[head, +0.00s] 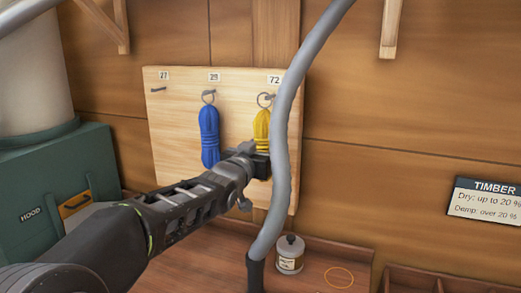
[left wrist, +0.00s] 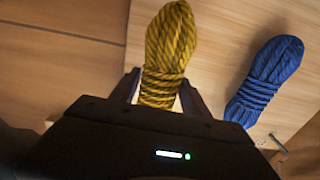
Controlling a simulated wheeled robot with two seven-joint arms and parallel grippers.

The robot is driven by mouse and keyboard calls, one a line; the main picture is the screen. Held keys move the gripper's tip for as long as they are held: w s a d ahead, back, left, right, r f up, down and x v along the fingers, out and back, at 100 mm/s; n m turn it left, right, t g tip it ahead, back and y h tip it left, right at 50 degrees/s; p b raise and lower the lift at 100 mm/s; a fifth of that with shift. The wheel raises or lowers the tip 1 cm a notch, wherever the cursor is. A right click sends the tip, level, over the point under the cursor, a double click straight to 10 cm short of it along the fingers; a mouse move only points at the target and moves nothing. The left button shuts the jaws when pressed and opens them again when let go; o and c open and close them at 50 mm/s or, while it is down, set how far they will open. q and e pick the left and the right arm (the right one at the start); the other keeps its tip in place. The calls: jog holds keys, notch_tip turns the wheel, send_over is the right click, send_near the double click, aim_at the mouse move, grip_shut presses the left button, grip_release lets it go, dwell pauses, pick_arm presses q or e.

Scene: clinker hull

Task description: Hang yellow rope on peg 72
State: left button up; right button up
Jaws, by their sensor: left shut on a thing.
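The yellow rope (head: 261,126) is a bundled coil with a ring at its top, upright in front of the pale peg board. Its ring is at the peg under label 72 (head: 274,79); I cannot tell for sure whether the ring is around the peg. My left gripper (head: 260,163) is shut on the lower part of the bundle. In the left wrist view the yellow rope (left wrist: 169,40) stands between the two fingers. The bundle's right side is partly hidden by a grey hose in the head view. My right gripper is not in view.
A blue rope (head: 209,137) hangs by its ring from the peg labelled 29. The left peg (head: 158,90) is empty. The grey hose (head: 283,130) crosses close in front of the board's right side. A small jar (head: 290,254) stands on the bench below.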

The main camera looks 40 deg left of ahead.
pick_arm(q)
jog(key=shift+x, duration=1.1)
jog(key=shift+w+f, duration=0.2)
jog(key=shift+f, duration=0.1)
jog(key=shift+w+a+b, duration=0.15)
jog(key=shift+w+b, duration=0.2)
jog(key=shift+b, duration=0.3)
jog(key=o, duration=1.7)
jog(key=shift+f, duration=0.1)
jog(key=shift+s, duration=0.1)
